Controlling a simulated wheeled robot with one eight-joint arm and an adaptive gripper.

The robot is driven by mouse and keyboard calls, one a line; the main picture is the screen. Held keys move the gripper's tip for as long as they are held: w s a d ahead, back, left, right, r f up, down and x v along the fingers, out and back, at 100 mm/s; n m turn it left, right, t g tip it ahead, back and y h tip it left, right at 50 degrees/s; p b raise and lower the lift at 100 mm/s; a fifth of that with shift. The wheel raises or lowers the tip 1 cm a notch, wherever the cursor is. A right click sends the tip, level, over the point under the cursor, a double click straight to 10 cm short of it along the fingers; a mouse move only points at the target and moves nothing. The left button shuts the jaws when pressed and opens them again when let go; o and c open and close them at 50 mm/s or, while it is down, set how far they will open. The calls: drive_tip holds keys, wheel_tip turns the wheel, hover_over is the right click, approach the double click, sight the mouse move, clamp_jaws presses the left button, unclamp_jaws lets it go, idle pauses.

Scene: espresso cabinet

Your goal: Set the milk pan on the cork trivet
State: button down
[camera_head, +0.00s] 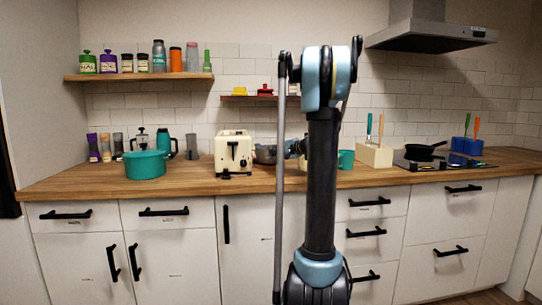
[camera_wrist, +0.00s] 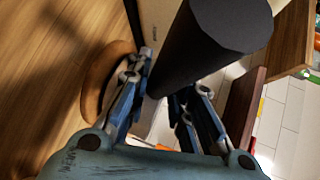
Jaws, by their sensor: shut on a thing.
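The milk pan (camera_head: 265,154) is a dark grey vessel on or just above the counter, right of the toaster and partly behind my arm. My gripper (camera_head: 296,148) is at its right side, mostly hidden by the arm. In the wrist view, my gripper (camera_wrist: 175,78) has its fingers on either side of a thick dark cylindrical part (camera_wrist: 205,45), apparently the pan's handle, and is shut on it. A round brown piece (camera_wrist: 98,82), apparently the cork trivet, lies on the wood beside the left finger. I cannot make out the trivet in the head view.
A cream toaster (camera_head: 233,152) stands close left of the pan. A teal pot (camera_head: 145,165) is further left. A teal mug (camera_head: 346,160) and a utensil block (camera_head: 374,155) stand right of my arm. A small shelf (camera_head: 245,98) hangs above. Counter between pot and toaster is clear.

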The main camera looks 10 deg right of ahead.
drive_tip(key=shift+f, duration=0.4)
idle(0.4)
drive_tip(key=c, duration=1.3)
unclamp_jaws()
drive_tip(key=shift+c, duration=0.2)
